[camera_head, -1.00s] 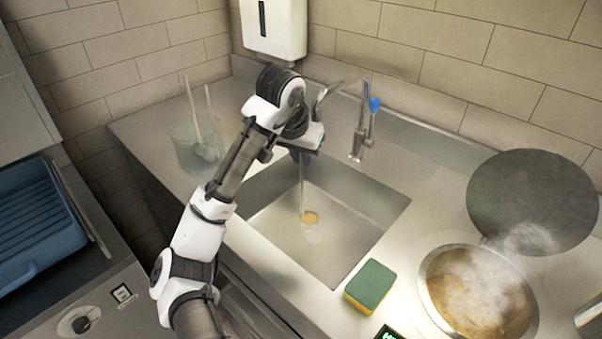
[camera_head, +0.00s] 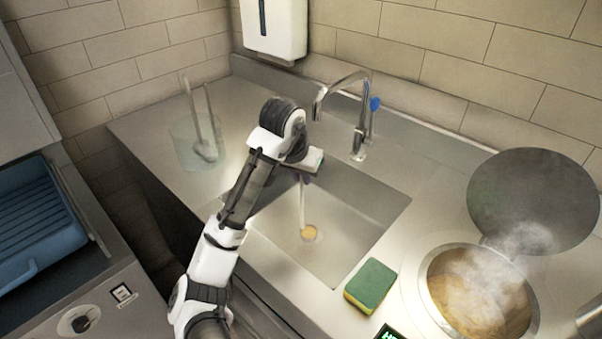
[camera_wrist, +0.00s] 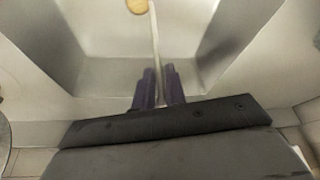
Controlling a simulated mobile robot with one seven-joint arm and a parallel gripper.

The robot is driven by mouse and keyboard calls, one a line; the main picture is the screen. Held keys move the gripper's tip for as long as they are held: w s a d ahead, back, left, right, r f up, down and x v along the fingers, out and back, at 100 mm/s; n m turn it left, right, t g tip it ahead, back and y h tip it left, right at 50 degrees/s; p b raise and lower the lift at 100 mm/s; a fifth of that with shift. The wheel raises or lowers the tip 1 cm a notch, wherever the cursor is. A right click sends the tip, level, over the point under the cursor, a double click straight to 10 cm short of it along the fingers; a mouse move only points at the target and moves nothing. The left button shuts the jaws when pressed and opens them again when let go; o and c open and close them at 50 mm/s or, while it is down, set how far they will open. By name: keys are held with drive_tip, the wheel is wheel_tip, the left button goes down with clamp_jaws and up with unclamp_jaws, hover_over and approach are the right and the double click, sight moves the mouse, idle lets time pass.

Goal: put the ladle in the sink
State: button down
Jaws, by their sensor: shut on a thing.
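The ladle (camera_head: 303,204) hangs upright from my gripper (camera_head: 304,178), with its handle up and its bowl of brown sauce (camera_head: 309,232) down inside the sink (camera_head: 345,235). In the wrist view the two dark fingers of my gripper (camera_wrist: 158,88) are closed on the thin handle of the ladle (camera_wrist: 154,40). The bowl shows near the top edge there. Whether the bowl touches the sink floor (camera_wrist: 110,45) is hard to tell.
A faucet (camera_head: 362,125) with a blue knob stands behind the sink. A clear container (camera_head: 185,150) with utensils is at the left. A green and yellow sponge (camera_head: 370,285) lies at the sink's front right. A steaming sauce well (camera_head: 440,290) and round lid (camera_head: 530,200) are at right.

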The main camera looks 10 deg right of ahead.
drive_tip(key=shift+f, duration=0.35)
drive_tip(key=c, duration=1.4)
unclamp_jaws()
drive_tip(key=shift+c, duration=0.2)
drive_tip(key=v, duration=1.3)
drive_tip(key=shift+r, duration=0.15)
drive_tip(key=shift+w+d, duration=0.1)
drive_tip(key=shift+d, duration=0.05)
